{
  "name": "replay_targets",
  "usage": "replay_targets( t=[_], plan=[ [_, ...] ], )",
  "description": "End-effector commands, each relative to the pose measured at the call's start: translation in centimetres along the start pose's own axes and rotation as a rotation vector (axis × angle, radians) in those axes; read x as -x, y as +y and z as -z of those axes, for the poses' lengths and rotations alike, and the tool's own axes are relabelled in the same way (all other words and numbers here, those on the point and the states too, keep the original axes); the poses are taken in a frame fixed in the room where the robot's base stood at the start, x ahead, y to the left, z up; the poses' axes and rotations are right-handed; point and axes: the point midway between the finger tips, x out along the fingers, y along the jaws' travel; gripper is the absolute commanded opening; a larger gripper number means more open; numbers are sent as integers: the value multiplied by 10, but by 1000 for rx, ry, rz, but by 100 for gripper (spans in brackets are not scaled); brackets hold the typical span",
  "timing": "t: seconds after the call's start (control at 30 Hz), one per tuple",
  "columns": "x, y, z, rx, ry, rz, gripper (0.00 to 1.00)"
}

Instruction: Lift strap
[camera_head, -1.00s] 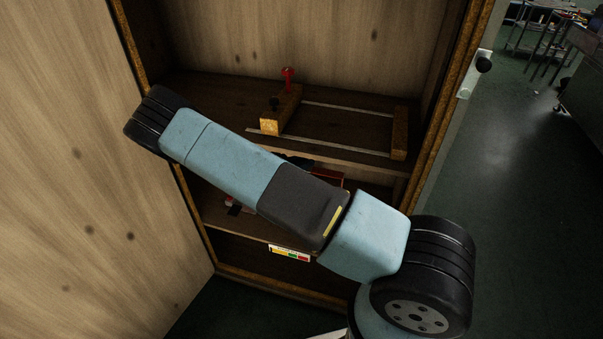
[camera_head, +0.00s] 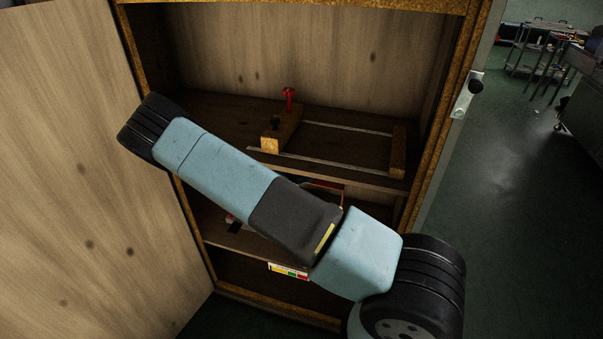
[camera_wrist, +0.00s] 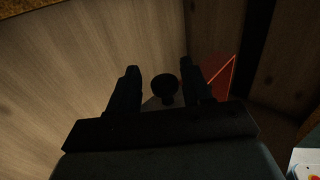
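I cannot make out a strap in either view. My gripper (camera_wrist: 161,90) shows in the wrist view with its two dark fingers apart. A black round knob (camera_wrist: 165,86) shows in the gap between them; I cannot tell whether they touch it. In the head view my gripper is hidden, and my arm crosses in front of the open wooden cabinet, its far end near the left door. On the upper shelf stands a wooden frame (camera_head: 398,152) with two metal rails, and a red knob (camera_head: 289,96) rises at its left block.
The cabinet door (camera_head: 70,200) stands open at left. A lower shelf (camera_head: 225,237) holds small red and dark items partly hidden by my arm. A black knob (camera_head: 475,86) sits at right. Open floor and metal tables lie beyond.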

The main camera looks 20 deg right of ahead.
Motion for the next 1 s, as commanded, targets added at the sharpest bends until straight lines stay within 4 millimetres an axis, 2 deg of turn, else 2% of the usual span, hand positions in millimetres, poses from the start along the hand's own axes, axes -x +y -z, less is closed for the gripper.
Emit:
replay_targets(
  t=[0.17, 0.27, 0.8, 1.0],
  plan=[
    [4, -1, 0, 1, 0, 1, 49],
    [13, 0, 1, 0, 0, 2, 49],
    [112, 2, 1, 0, 1, 0, 49],
    [132, 2, 2, 0, 0, 1, 49]
  ],
)
